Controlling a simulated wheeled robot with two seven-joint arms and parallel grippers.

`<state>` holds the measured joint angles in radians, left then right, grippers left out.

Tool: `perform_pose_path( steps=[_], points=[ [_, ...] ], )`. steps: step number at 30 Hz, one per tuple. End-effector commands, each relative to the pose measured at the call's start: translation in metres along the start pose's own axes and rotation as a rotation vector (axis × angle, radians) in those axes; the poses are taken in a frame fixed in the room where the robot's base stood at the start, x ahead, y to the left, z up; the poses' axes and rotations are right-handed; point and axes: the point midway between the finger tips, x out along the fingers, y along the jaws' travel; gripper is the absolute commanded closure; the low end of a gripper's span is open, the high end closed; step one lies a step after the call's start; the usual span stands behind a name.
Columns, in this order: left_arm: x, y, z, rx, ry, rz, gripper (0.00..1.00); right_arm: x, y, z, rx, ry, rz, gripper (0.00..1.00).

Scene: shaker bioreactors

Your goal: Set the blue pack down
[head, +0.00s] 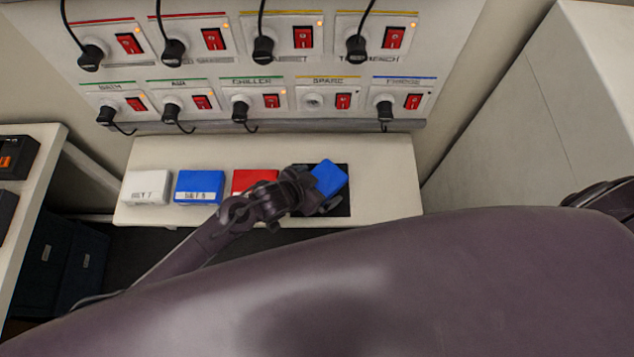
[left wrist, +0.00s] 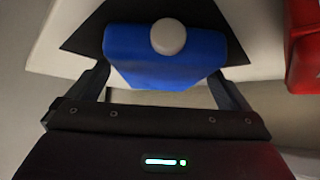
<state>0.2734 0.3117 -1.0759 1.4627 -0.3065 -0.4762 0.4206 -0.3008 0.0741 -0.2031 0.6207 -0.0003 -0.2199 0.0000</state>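The blue pack (head: 329,178) is between the fingers of my left gripper (head: 308,190), over the black pad (head: 340,206) on the white shelf. In the left wrist view the blue pack (left wrist: 165,58) has a finger close against each side, and a round pale knob shows on it. The pack sits turned at an angle to the pad in the head view. The black pad (left wrist: 80,32) shows beyond it in the left wrist view. Whether the pack touches the pad is hard to tell. My right gripper is not in view.
On the white shelf (head: 385,180), a white pack (head: 147,188), another blue pack (head: 199,186) and a red pack (head: 254,181) stand in a row left of the pad. My left arm partly covers the red one. A switch panel (head: 225,77) with plugs and hanging cables is behind.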

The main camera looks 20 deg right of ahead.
Motion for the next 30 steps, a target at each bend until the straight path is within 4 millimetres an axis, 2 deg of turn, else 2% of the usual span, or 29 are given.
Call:
perform_pose_path(
  steps=[11,14,24,30],
  points=[
    [-0.008,0.000,-0.001,0.000,0.000,0.000,0.01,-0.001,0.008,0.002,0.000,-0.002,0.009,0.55],
    [-0.021,-0.001,-0.001,0.000,0.000,-0.001,0.01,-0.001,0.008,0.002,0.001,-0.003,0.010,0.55],
    [-0.088,0.000,-0.001,0.000,0.001,0.000,0.01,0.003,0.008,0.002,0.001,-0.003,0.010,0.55],
    [-0.114,0.000,-0.001,0.000,-0.001,0.001,0.01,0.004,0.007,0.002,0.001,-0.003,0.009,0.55]
  ],
)
